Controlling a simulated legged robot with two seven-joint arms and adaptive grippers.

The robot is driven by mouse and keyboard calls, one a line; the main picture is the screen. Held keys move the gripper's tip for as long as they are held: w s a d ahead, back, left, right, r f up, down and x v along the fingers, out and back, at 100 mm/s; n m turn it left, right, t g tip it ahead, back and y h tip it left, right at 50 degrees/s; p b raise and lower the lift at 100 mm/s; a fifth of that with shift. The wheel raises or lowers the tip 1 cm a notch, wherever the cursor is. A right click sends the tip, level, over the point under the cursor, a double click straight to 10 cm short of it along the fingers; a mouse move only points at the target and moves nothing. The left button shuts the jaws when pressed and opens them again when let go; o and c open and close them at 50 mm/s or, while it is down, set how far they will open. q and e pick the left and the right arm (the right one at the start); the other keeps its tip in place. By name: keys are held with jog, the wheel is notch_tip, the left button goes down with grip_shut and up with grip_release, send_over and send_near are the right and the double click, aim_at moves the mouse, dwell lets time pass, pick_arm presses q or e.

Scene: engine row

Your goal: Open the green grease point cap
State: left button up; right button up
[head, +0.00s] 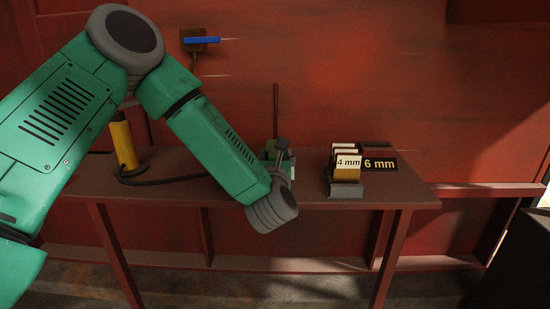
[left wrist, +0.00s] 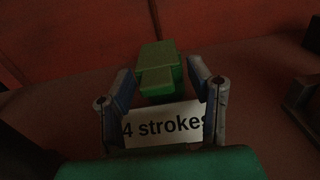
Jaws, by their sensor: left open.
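The green grease point cap (left wrist: 160,85) shows in the left wrist view as a stepped green block. It looks closed, though its hinge or seam is too dark to make out. A white label reading "4 strokes" (left wrist: 165,125) sits in front of it. My left gripper (left wrist: 160,70) is open, with one finger on each side of the green block; I cannot tell whether they touch it. My right gripper is not in view.
The red-brown table (head: 400,190) stands against a red wall. A card holder with "4 mm" (head: 347,163) and "6 mm" (head: 380,164) labels stands right of my gripper. A yellow cylinder (head: 124,145) with a black cable is at left. A blue-handled lever (head: 202,40) is on the wall.

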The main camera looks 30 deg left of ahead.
pick_arm(q)
jog(key=shift+c, duration=0.5)
jog(key=c, duration=0.7)
jog(key=shift+a, duration=0.2)
grip_shut()
